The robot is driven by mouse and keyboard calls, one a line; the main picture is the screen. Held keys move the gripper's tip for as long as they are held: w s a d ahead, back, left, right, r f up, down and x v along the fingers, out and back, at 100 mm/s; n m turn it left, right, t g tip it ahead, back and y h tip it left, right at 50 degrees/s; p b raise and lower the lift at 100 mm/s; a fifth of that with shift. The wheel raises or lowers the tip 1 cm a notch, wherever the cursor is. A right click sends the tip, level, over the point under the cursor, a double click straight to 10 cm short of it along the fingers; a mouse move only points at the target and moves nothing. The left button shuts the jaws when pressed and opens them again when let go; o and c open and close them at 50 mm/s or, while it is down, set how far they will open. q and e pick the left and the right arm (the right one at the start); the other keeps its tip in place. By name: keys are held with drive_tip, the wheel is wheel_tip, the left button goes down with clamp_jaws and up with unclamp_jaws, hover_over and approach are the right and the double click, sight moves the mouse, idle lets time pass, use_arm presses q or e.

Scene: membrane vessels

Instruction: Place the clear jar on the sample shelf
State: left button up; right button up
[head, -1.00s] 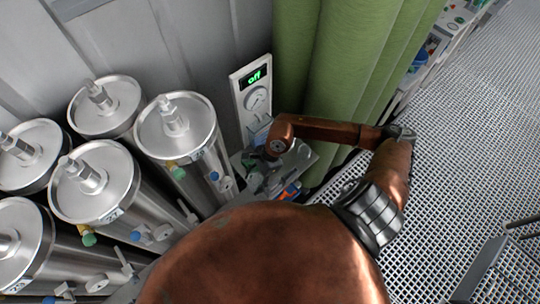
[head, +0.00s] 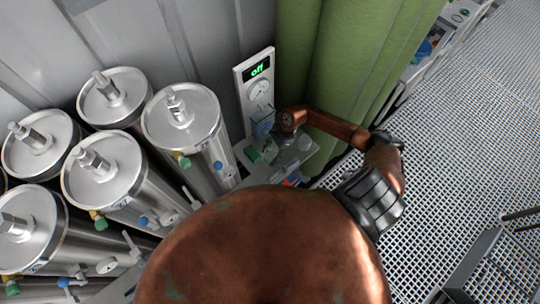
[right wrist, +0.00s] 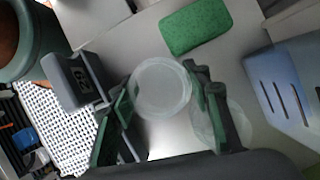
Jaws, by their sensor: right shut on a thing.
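In the right wrist view, the clear jar (right wrist: 162,88) is between the two fingers of my right gripper (right wrist: 165,100), which is shut on it. It is seen from one end, as a pale round disc. A second clear round vessel (right wrist: 232,122) shows beside the right finger, partly hidden by it. Below them is a light grey surface (right wrist: 150,35); I cannot tell whether it is the sample shelf or whether the held jar touches it. In the head view my right arm reaches toward a small cluttered surface below the panel, and its fingers are hard to make out. My left gripper is not in view.
A green sponge (right wrist: 196,28) and a blue slotted box (right wrist: 286,85) lie near the jar. Several steel vessels (head: 182,120) stand at the left. A panel reading "off" (head: 258,85) is on the wall, beside a green curtain (head: 350,70). Open grating floor (head: 450,130) is at the right.

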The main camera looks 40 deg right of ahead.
drive_tip(key=shift+f, duration=0.7)
drive_tip(key=shift+f, duration=0.15)
drive_tip(key=o, duration=1.2)
drive_tip(key=shift+c, duration=0.2)
